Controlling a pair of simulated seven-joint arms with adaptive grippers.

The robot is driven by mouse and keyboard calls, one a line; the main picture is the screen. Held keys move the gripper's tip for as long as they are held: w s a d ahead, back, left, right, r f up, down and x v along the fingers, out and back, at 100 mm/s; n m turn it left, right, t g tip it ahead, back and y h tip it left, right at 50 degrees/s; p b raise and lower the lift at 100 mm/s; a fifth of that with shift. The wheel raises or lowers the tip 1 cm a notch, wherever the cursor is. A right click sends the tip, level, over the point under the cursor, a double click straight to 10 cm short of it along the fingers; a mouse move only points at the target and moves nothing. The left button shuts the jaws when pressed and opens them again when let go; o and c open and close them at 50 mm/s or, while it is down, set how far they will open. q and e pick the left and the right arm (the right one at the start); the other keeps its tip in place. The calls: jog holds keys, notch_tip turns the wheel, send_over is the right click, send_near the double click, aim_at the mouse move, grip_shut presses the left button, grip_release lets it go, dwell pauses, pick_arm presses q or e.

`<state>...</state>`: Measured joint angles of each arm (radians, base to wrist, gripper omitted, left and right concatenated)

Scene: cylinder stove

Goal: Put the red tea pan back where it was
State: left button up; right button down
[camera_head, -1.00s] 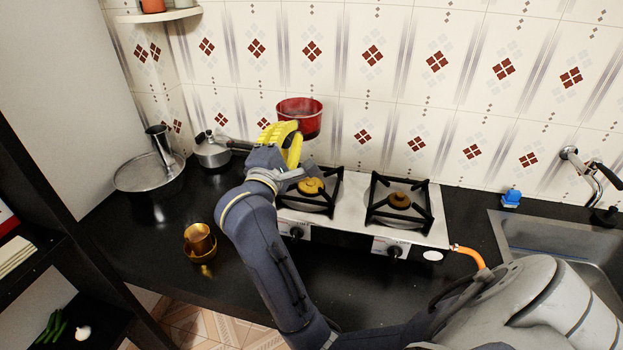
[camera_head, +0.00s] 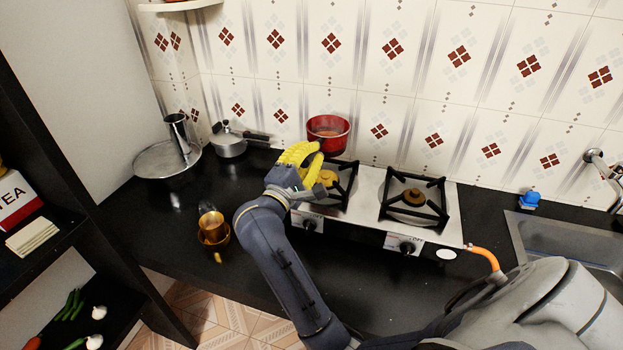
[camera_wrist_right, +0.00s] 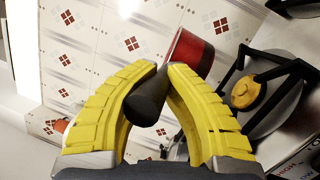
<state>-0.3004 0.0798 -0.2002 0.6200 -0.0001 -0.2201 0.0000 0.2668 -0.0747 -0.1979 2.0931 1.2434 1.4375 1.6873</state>
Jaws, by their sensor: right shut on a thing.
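The red tea pan (camera_head: 328,135) is held in the air above the back of the left burner, in front of the tiled wall. My right gripper (camera_head: 308,158) has yellow fingers shut on the pan's dark handle. In the right wrist view the handle (camera_wrist_right: 148,97) sits between the fingertips (camera_wrist_right: 160,72), and the red pan body (camera_wrist_right: 188,54) shows beyond them. The two-burner stove (camera_head: 366,205) is below, its left burner partly hidden by my gripper. My left gripper is not in view.
A lidded pot (camera_head: 230,142) and a large round steel lid or pan (camera_head: 165,160) stand at the back left. A brass cup (camera_head: 211,226) sits on the black counter left of my arm. A blue item (camera_head: 529,200) and a sink (camera_head: 575,245) are at right.

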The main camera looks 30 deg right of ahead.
notch_tip(320, 180, down, 8)
jog(key=shift+f, duration=0.15)
dwell(0.6)
jog(key=shift+f, duration=0.2)
jog(key=c, duration=1.5)
grip_release()
jog(key=shift+f, duration=0.1)
jog(key=r+v, duration=0.1)
jog(key=v, duration=0.6)
jog(key=shift+a+f, duration=0.2)
jog(key=shift+f, duration=0.1)
jog(key=shift+s, duration=0.15)
